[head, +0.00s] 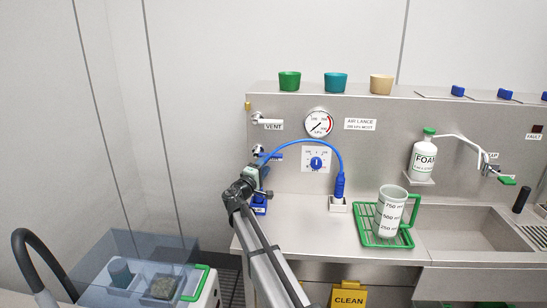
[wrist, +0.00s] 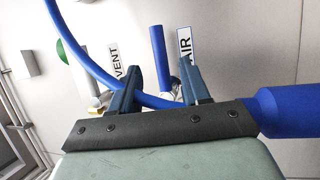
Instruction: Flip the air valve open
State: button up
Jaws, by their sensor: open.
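The air valve has a blue lever, which shows in the wrist view (wrist: 158,55) beside the white AIR label (wrist: 185,50), just beyond my fingertips. In the head view the valve (head: 259,152) sits on the steel panel's left side, partly hidden by my gripper. My gripper (head: 261,174) is in front of and just below it. In the wrist view my gripper (wrist: 160,78) has its two fingers apart, with the lever's lower end showing between them. A blue air hose (wrist: 85,65) crosses behind or between the fingers; I cannot tell which. Nothing is visibly gripped.
The vent valve (head: 258,116) is just above. A gauge (head: 319,123) and blue dial (head: 316,163) are to the right. The blue air lance (head: 339,187) stands in a white holder, its hose arching left. A jug (head: 390,212) stands on a green rack. The counter between is clear.

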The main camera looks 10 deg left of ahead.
aim_at(273, 156)
jog(key=x, duration=0.7)
jog(key=shift+w, duration=0.2)
grip_shut()
dwell(0.5)
